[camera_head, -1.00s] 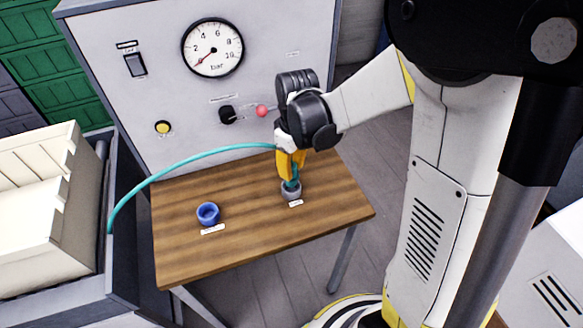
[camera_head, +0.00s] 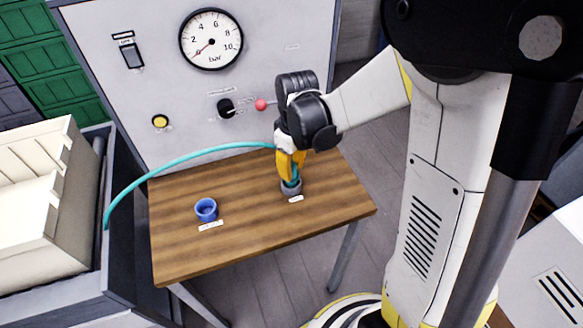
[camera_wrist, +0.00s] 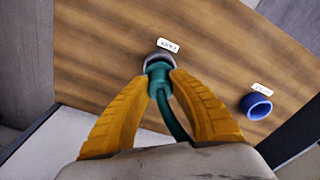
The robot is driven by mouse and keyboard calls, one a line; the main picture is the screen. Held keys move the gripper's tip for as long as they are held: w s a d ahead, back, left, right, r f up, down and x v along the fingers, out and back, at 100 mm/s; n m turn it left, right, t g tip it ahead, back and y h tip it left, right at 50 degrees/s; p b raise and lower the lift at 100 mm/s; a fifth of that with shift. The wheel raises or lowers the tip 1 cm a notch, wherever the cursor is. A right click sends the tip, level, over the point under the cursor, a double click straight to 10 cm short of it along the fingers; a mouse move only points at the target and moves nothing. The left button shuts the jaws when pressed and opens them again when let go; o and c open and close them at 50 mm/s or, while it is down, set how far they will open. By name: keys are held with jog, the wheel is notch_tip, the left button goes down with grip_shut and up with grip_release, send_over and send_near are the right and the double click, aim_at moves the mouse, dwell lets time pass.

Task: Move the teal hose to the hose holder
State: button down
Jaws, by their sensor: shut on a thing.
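The teal hose (camera_head: 190,156) arcs from the left to my gripper (camera_head: 290,179). My gripper's orange fingers are shut on its teal end fitting, which also shows in the wrist view (camera_wrist: 160,77). The fitting is roughly upright at a grey ring-shaped holder (camera_head: 291,190) on the wooden table. In the wrist view, the fitting overlaps the opening of the grey ring (camera_wrist: 160,57). The fingers partly hide this spot, so I cannot tell how deep the fitting sits. A blue ring-shaped holder (camera_head: 206,209) stands empty to the left.
The wooden table (camera_head: 250,230) is otherwise clear, with small labels by both rings. Behind it is a grey panel with a pressure gauge (camera_head: 211,39), a black knob (camera_head: 225,107) and a red ball (camera_head: 261,104). A cream crate (camera_head: 45,200) stands at the left.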

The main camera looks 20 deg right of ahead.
aim_at(293, 167)
jog(key=shift+f+b, duration=0.7)
jog(key=shift+f, duration=0.2)
jog(key=c, duration=1.2)
grip_release()
jog(key=r, duration=1.2)
jog(key=shift+s+d, duration=0.15)
jog(key=shift+s, duration=0.1)
jog(key=s+r+m+t, duration=0.3)
jog(key=s+m+t, duration=0.3)
jog(key=s, duration=0.6)
jog(key=shift+a+m+t, duration=0.2)
jog(key=shift+m+t, duration=0.1)
jog(key=shift+m, duration=0.1)
